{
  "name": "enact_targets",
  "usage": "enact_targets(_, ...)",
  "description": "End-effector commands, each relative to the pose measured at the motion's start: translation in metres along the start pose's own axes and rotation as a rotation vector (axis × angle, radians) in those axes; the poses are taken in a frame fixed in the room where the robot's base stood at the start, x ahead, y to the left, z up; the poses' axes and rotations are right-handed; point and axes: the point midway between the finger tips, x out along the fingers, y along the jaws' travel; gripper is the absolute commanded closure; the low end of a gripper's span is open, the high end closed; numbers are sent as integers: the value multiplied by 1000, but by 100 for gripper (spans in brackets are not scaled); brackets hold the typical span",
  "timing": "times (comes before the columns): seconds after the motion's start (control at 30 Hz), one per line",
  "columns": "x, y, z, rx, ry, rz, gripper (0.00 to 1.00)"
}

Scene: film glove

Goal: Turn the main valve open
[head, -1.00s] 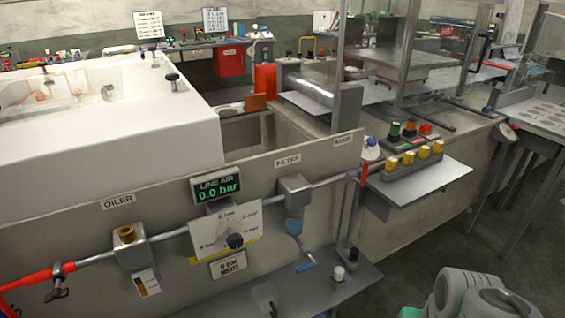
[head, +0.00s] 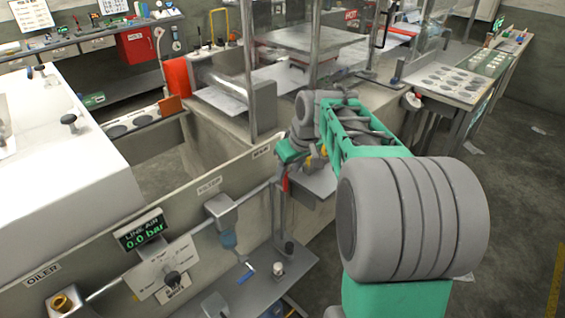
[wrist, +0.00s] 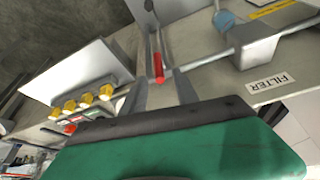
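The main valve's red lever (wrist: 158,67) shows in the wrist view just beyond my fingers, standing along the picture's up-down direction by the pipe. In the head view a little of the red lever (head: 285,183) shows under my gripper; the valve body is mostly hidden by my arm. My gripper (wrist: 160,88) has its two grey fingers apart, with the lever roughly in line with the gap. I cannot tell whether they touch it. In the head view my gripper (head: 284,168) is at the right end of the panel. The LINE AIR display (head: 141,229) reads 0.0 bar.
A shelf with yellow knobs (wrist: 87,99) is beside my gripper. The filter (head: 221,210) hangs on the pipe to the left, above a lower grey shelf (head: 300,262). A clear guarded press stands behind. Open floor lies to the right.

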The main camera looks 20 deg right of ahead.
Motion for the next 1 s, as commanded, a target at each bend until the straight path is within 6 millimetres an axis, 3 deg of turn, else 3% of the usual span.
enact_targets(0.17, 10, 3, -1, -2, 2, -1, 64)
enact_targets(0.53, 72, 4, 0, 3, 1, 2, 64)
enact_targets(0.87, 79, 4, 0, 3, 3, 3, 65)
enact_targets(1.0, 79, 4, 0, 3, 3, 3, 76)
